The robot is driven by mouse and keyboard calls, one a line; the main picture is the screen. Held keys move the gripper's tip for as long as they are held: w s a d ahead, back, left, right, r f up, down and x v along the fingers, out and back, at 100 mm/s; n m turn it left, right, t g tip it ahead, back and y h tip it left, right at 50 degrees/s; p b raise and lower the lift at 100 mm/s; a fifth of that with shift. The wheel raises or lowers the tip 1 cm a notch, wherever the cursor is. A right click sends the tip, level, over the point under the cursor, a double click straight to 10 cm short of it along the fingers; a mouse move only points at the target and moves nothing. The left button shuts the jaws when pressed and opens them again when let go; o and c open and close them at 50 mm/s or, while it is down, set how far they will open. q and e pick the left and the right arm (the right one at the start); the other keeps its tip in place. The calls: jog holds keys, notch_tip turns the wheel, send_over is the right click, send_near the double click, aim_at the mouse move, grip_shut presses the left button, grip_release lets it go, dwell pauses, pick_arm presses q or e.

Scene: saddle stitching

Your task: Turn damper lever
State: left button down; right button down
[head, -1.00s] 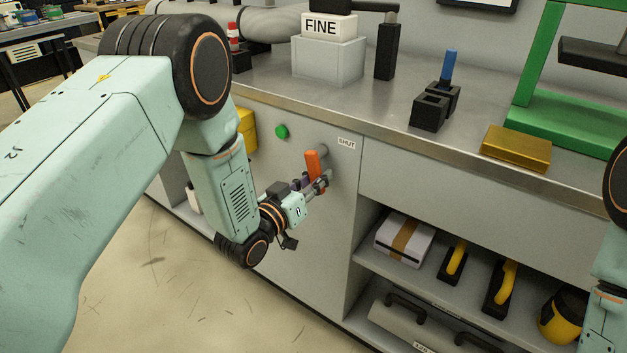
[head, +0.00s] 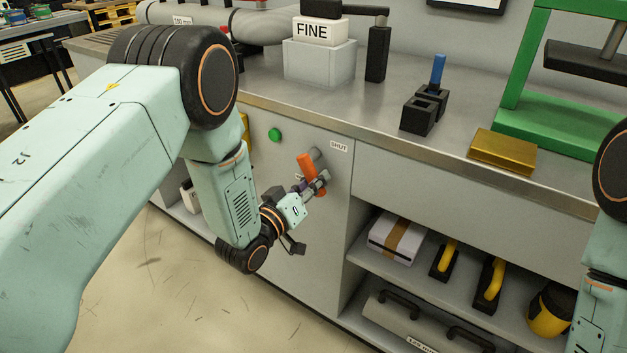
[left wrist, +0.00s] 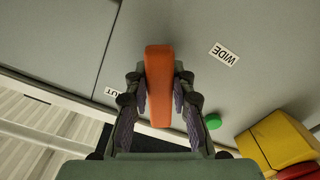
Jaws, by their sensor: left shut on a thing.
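The damper lever (head: 305,166) is an orange bar on a grey pivot on the grey cabinet front. In the head view it is tilted, its top leaning left. My left gripper (head: 313,184) is shut on it. In the left wrist view the orange lever (left wrist: 159,60) lies between the two fingers of my left gripper (left wrist: 160,82). A SHUT label (head: 339,146) is up and right of the lever. A WIDE label (left wrist: 224,53) shows in the left wrist view; the SHUT label is partly hidden there by a finger. My right gripper is out of view.
A green round button (head: 275,135) is left of the lever. The steel worktop (head: 390,135) overhangs the cabinet front. An open shelf at right holds a white box (head: 397,239) and yellow-handled tools (head: 492,281). A yellow container (left wrist: 275,143) is near the button.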

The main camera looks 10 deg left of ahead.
pick_arm(q)
jog(key=c, duration=1.1)
grip_release()
jog(key=v, duration=1.2)
